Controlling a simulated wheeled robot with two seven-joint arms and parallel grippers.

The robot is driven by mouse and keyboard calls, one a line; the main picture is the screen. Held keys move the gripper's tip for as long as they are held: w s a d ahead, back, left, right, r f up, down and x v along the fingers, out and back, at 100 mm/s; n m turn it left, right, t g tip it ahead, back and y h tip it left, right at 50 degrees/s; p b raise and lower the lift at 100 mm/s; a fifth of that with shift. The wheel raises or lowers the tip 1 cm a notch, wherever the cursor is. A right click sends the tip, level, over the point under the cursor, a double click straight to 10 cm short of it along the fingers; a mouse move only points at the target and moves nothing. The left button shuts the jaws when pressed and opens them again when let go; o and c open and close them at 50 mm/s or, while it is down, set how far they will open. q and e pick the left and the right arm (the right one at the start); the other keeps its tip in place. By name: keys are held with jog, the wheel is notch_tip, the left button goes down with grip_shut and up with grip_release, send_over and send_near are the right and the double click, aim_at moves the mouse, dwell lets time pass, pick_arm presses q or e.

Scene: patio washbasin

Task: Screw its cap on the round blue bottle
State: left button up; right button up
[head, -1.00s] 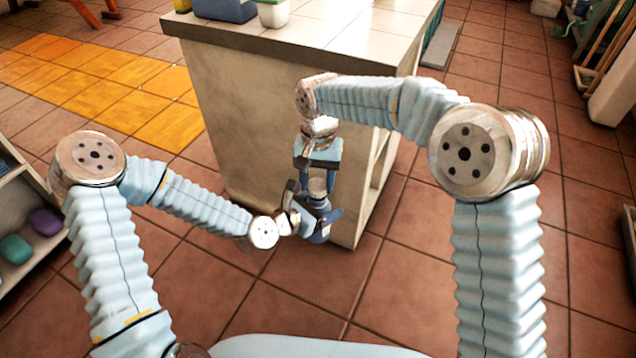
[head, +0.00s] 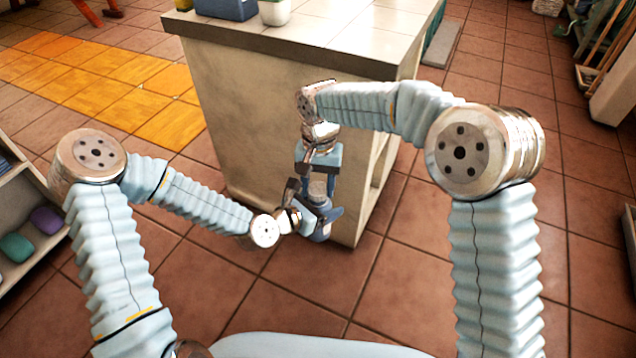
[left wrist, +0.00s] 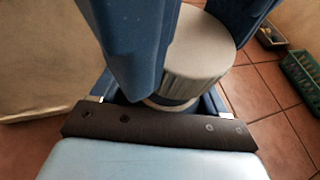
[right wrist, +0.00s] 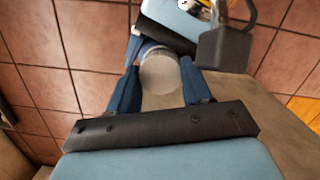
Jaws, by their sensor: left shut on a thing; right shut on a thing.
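The round blue bottle (head: 321,233) is upright, low in front of the counter in the head view. My left gripper (head: 319,212) is shut around it from the left; its fingers hide much of the bottle. The pale grey ribbed cap (left wrist: 198,65) is over the bottle's neck in the left wrist view. The cap's round top (right wrist: 159,74) shows between the fingers of my right gripper (right wrist: 160,88), which is shut on it from above. The cap sits in line with the bottle, but I cannot tell how far its thread is engaged.
The counter (head: 260,130) stands close behind both grippers, with a blue container (head: 226,8) and a white pot (head: 274,12) on top. A shelf (head: 30,225) with soap-like items is at the left. The tiled floor (head: 420,270) at the right front is clear.

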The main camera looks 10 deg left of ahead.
jog(key=shift+f, duration=0.5)
jog(key=m, duration=0.6)
jog(key=shift+y, duration=0.4)
jog(key=m, duration=0.6)
jog(key=shift+t, duration=0.4)
jog(key=m, duration=0.4)
jog(key=shift+y, duration=0.3)
jog(key=o, duration=1)
